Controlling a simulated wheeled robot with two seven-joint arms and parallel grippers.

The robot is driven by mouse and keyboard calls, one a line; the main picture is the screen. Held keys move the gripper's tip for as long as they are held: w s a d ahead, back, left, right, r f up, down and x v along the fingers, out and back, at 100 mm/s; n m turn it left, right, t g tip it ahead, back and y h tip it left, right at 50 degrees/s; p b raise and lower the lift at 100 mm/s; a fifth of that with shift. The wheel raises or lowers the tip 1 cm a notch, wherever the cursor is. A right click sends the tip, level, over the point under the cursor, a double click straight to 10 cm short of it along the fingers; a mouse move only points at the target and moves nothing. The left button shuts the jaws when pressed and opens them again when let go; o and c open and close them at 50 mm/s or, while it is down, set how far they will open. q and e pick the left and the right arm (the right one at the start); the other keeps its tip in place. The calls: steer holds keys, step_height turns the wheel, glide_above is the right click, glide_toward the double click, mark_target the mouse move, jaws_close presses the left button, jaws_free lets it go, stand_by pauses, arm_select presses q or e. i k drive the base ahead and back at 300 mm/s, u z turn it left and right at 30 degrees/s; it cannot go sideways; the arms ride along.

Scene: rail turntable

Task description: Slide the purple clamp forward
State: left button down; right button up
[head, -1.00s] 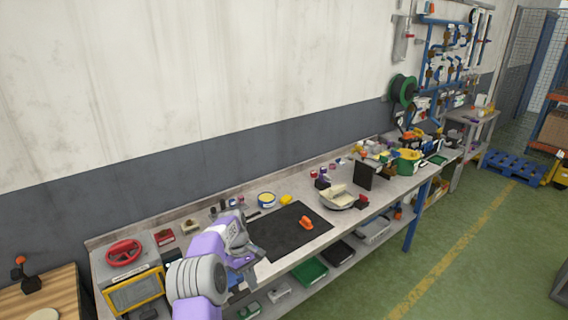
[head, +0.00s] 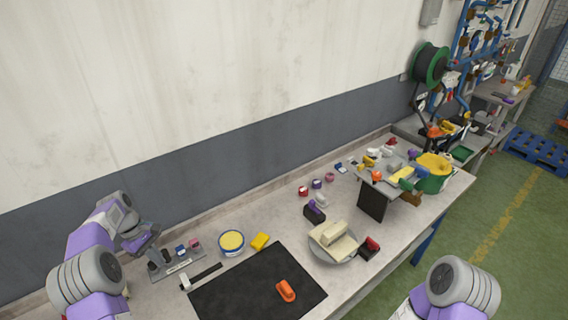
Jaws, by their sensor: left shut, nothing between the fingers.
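The purple clamp (head: 314,211) is a dark block with a purple top. My left gripper (head: 147,241) is at the left, over the back of the bench, shut and empty, well apart from the clamp. Part of my right arm shows at the bottom right, but its gripper is out of the picture.
A red-topped dark clamp (head: 369,248) stands at the turntable's right. A black mat (head: 245,291) with an orange piece (head: 286,291) lies in front. A yellow-lidded tin (head: 231,243) and a yellow block (head: 260,241) sit between my left gripper and the turntable. A dark upright panel (head: 372,203) stands behind the turntable.

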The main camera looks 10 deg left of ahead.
mark_target(311, 201)
steer(key=z, duration=0.5)
steer(key=i, duration=1.15)
steer(key=z, duration=0.55)
